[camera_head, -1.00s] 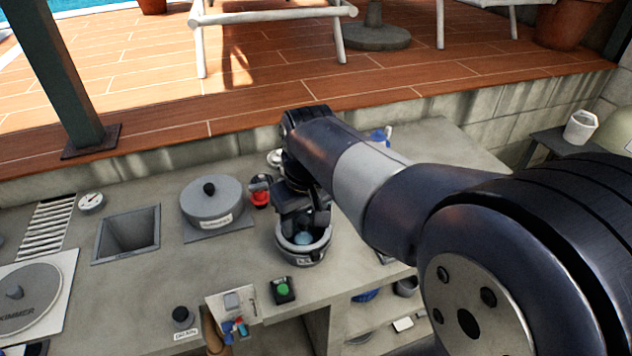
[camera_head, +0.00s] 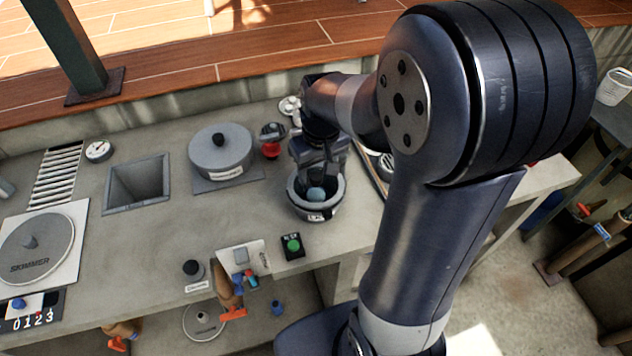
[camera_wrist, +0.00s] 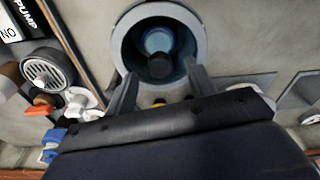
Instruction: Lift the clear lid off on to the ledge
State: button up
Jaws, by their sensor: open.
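A round grey pot (camera_head: 299,206) stands on the grey counter, with a pale blue, glassy round shape inside its rim. The pot (camera_wrist: 200,37) also shows at the top of the wrist view. A dark knob (camera_wrist: 160,66) sits at its mouth over the bluish middle. The clear lid itself is hard to make out; the bluish surface under the knob may be it. My gripper (camera_wrist: 162,76) is open, its two fingers apart on either side of the knob. In the head view my gripper (camera_head: 320,178) points down over the pot and hides part of its mouth.
A lidded grey pot (camera_head: 220,152) and a red-topped item (camera_head: 271,148) stand left of the gripper. A green button box (camera_head: 292,245) is in front. A square opening (camera_head: 137,182) lies farther left. The tiled deck (camera_head: 200,60) rises behind. A white pipe fitting (camera_wrist: 82,103) shows in the wrist view.

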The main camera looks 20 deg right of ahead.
jog(key=shift+w+f, duration=0.1)
jog(key=shift+f, duration=1)
jog(key=shift+c, duration=0.5)
grip_shut()
